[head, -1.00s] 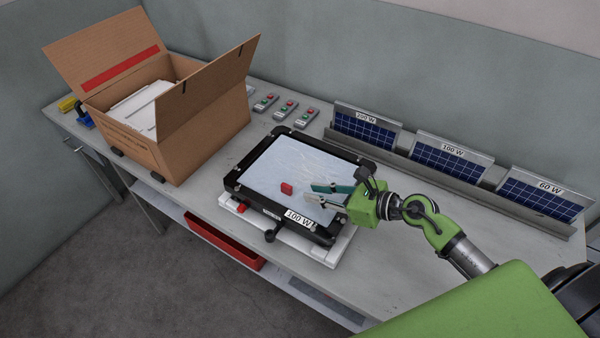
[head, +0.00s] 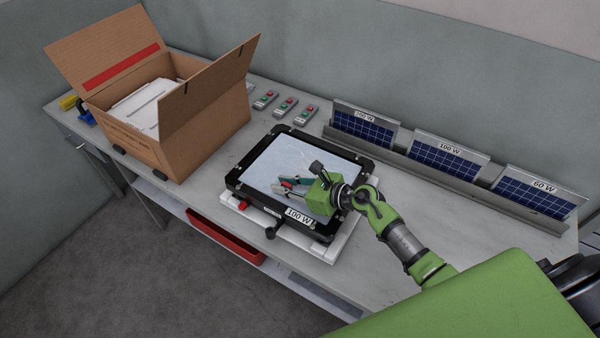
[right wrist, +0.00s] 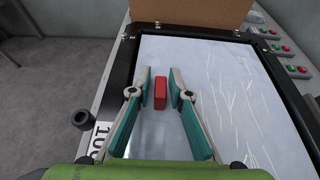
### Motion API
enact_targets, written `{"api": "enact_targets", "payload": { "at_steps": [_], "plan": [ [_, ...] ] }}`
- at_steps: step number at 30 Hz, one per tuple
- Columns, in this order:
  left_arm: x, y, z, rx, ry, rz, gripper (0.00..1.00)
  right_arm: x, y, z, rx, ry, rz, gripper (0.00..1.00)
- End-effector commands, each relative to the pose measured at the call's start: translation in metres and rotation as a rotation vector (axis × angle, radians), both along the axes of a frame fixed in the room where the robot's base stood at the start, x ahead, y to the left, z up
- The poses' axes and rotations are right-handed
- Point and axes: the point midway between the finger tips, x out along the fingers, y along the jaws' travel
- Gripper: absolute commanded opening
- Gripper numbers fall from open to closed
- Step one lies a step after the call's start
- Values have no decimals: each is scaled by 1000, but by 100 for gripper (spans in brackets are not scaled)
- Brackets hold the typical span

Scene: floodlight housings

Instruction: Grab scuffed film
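The scuffed film (head: 290,155) lies over the face of the 100 W floodlight housing (head: 239,167), a black frame. Pale scratch lines show on the film in the right wrist view (right wrist: 225,85). A red tab (head: 287,184) stands on the film toward its lower left side. It also shows in the right wrist view (right wrist: 160,93). My right gripper (head: 276,186) is over the film with its two fingers open, one on each side of the red tab. In the right wrist view the gripper (right wrist: 161,80) has gaps on both sides of the tab. My left gripper is not in view.
An open cardboard box (head: 215,125) with white contents stands at the back left. Several small remotes (head: 286,107) lie behind the housing. A rack (head: 460,180) holds three solar panels labelled 200 W, 100 W and 60 W. A red bin (head: 225,238) sits under the bench.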

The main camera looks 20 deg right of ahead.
Motion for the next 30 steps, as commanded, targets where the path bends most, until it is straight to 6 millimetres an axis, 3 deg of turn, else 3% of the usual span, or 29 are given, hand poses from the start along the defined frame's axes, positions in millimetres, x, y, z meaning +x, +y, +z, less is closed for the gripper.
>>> {"api": "enact_targets", "payload": {
  "at_steps": [4,6,20,27,30],
  "plan": [
    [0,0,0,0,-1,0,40,0,0,0,0,0,0,18],
    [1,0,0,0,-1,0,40,0,0,0,0,0,0,0],
    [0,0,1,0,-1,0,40,0,-1,4,-1,-2,0,0],
    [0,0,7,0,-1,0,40,0,-1,34,-4,-6,1,0],
    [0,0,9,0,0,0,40,-13,-2,47,-4,-3,2,0]
  ]
}}
